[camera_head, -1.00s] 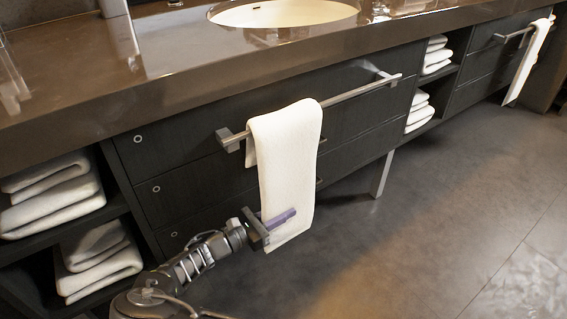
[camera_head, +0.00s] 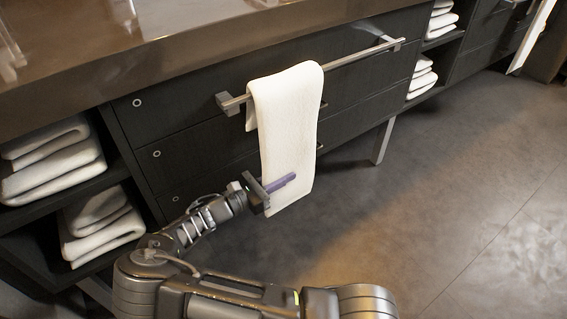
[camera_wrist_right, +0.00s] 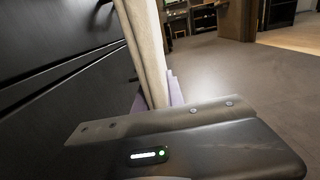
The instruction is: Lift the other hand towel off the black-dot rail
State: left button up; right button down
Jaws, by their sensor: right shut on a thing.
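A white hand towel (camera_head: 284,115) hangs folded over the left part of a metal rail (camera_head: 350,58) on a dark drawer front. My right gripper (camera_head: 276,187) is shut on the towel near its lower end, with a purple finger across its front. In the right wrist view, the towel (camera_wrist_right: 146,45) runs down between the purple fingers (camera_wrist_right: 172,90). A second white towel (camera_head: 533,38) hangs at the far upper right, partly cut off by the frame. I cannot make out a black dot on either rail. My left gripper is not in view.
Folded white towels (camera_head: 52,160) fill open shelves at the left, and more (camera_head: 421,78) sit on shelves right of the drawers. The brown countertop (camera_head: 190,38) overhangs above the rail. A metal leg (camera_head: 382,142) stands below the cabinet. The floor (camera_head: 455,190) in front is clear.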

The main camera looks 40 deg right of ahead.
aim_at(283, 124)
notch_tip(283, 124, up, 18)
jog(key=p, duration=0.7)
jog(key=shift+r, duration=0.2)
pick_arm(q)
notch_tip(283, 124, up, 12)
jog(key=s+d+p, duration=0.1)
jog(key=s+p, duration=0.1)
jog(key=p, duration=0.2)
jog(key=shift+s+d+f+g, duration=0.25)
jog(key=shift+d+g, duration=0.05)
pick_arm(e)
jog(key=s, duration=1.8)
jog(key=shift+a+f, duration=0.2)
jog(key=shift+f, duration=0.1)
